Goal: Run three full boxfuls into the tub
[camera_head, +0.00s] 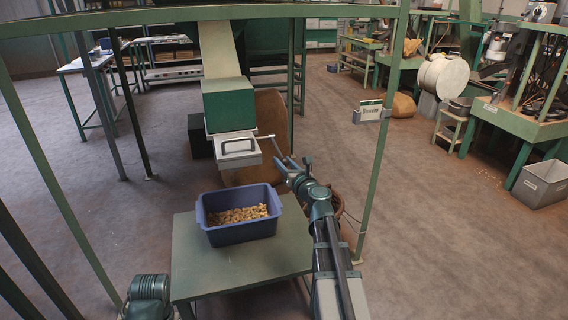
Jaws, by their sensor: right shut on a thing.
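A blue tub (209,232) stands on a green table (205,271), with a layer of tan nuts (238,214) in its bottom. A short pale lever (264,137) sticks out to the right of the metal box. My right gripper (276,146) is shut at the end of this lever. The grip is small in the picture. The inside of the metal box is hidden.
A pale chute (219,48) comes down into the green box. Green frame posts (383,140) stand left and right, and a beam crosses the top. A brown sack (271,112) is behind the hopper. A grey bin (541,186) stands far right.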

